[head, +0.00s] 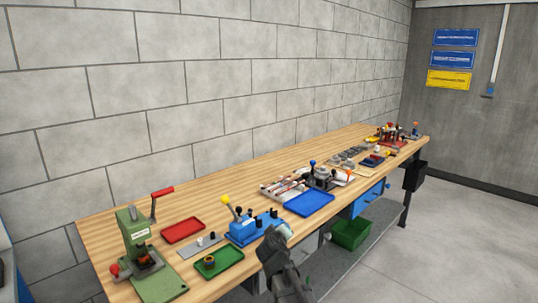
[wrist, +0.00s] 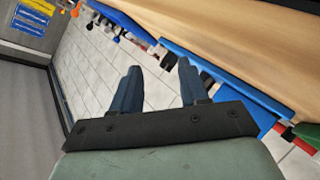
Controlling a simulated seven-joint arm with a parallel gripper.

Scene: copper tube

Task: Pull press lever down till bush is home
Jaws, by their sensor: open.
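The green press (head: 139,240) stands at the near left end of the bench. Its lever (head: 154,207) rises on the right side of the press, with the red handle (head: 163,191) at the top, well above the bench. A small dark and orange part (head: 150,260) sits low in the press; I cannot tell whether it is the bush or how deep it sits. My gripper (head: 274,236) is at the front edge of the bench, to the right of the press and apart from it. In the wrist view its two fingers (wrist: 157,68) are spread, with nothing between them.
A blue fixture with a yellow-knobbed lever (head: 242,229) stands between press and gripper. A green tray (head: 218,263) holds a dark ring. A red tray (head: 183,230) lies behind; a blue tray (head: 309,203) lies to the right. More tools line the far bench.

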